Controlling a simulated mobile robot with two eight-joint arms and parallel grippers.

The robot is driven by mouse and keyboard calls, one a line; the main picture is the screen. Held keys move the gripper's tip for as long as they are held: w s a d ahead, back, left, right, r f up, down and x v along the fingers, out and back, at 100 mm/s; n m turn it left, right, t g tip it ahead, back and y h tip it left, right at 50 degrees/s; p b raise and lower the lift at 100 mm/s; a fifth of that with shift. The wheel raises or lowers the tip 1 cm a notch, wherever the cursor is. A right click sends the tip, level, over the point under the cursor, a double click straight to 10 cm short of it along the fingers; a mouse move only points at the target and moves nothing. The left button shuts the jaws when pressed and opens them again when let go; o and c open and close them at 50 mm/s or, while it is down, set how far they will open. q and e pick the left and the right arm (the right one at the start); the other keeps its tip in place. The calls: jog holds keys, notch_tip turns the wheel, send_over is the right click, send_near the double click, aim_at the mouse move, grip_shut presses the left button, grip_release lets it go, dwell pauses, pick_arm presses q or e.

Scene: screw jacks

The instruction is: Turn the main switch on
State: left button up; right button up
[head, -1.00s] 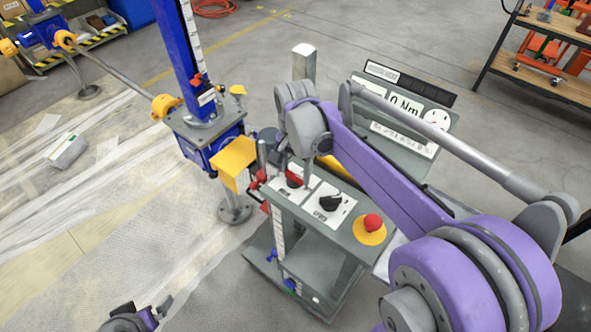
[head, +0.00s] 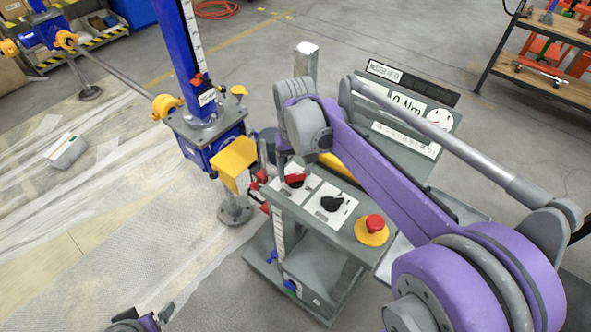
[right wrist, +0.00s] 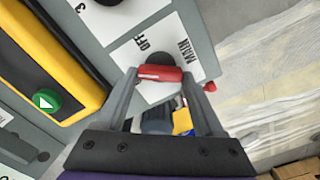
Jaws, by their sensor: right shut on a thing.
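The main switch is a red handle (right wrist: 160,74) on a white plate (right wrist: 160,45) marked MAIN and OFF in the right wrist view. In the head view, the red handle (head: 295,181) is at the left end of the grey control console. My right gripper (right wrist: 160,80) is shut on the red handle, with one finger at each end of it. In the head view, my right gripper partly hides the switch from above. My left gripper (head: 146,322) is at the bottom left edge, partly cut off, away from the console; its jaws are unclear.
A black rotary knob (head: 332,203) and a red emergency button (head: 375,222) on a yellow base sit beside the switch. A tilted display (head: 410,104) stands behind. A blue screw jack (head: 205,140) with a yellow box (head: 236,160) stands close to the left.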

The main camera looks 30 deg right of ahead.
aim_at(295, 174)
jog(key=n, duration=0.3)
jog(key=shift+n, duration=0.3)
jog(key=shift+a+n, duration=0.1)
jog(key=shift+n, duration=1.6)
jog(key=o, duration=1.4)
notch_tip(295, 174, up, 11)
jog(key=shift+f, duration=0.1)
